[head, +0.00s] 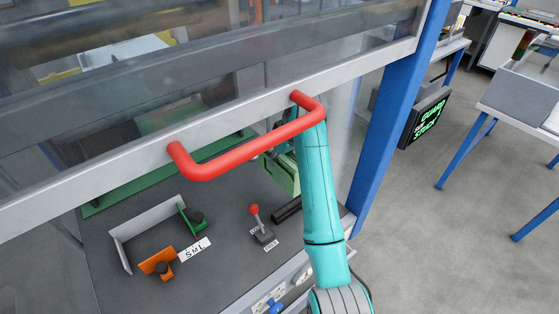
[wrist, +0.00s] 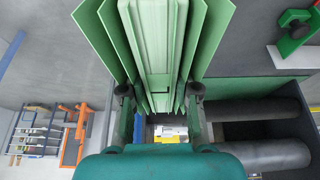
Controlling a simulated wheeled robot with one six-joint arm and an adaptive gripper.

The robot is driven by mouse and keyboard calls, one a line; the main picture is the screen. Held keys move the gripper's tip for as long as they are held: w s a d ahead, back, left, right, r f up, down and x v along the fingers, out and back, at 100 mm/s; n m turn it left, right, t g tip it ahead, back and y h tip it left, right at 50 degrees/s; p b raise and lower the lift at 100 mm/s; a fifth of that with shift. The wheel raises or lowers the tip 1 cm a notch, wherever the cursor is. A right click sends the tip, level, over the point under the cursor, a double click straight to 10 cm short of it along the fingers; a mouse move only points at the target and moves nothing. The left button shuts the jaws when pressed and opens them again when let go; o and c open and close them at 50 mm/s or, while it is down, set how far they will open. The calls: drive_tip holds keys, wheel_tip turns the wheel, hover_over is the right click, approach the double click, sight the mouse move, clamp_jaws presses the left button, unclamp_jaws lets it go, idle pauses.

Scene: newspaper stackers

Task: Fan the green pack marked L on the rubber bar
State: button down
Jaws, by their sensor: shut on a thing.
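My gripper (wrist: 160,95) is shut on a green pack (wrist: 153,40), with one dark fingertip on each side of it. The pack's outer leaves stand apart from its thick middle on both sides. I see no L on the pack. In the head view the pack (head: 284,176) hangs below the red handle, partly hidden by my teal arm. Two dark rollers, likely including the rubber bar (wrist: 258,110), lie to the right of my gripper in the wrist view. A short black bar (head: 288,209) shows just below the pack in the head view. I cannot tell whether they touch.
A clear guard with a red handle (head: 235,155) crosses above the dark bench (head: 215,280). On the bench are a red-knobbed lever (head: 262,232), an orange stop (head: 158,263), a green stop (head: 192,219) and an S M L label (head: 194,249). A blue post (head: 388,110) stands right of my arm.

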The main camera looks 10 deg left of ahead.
drive_tip(key=shift+r, duration=1.9)
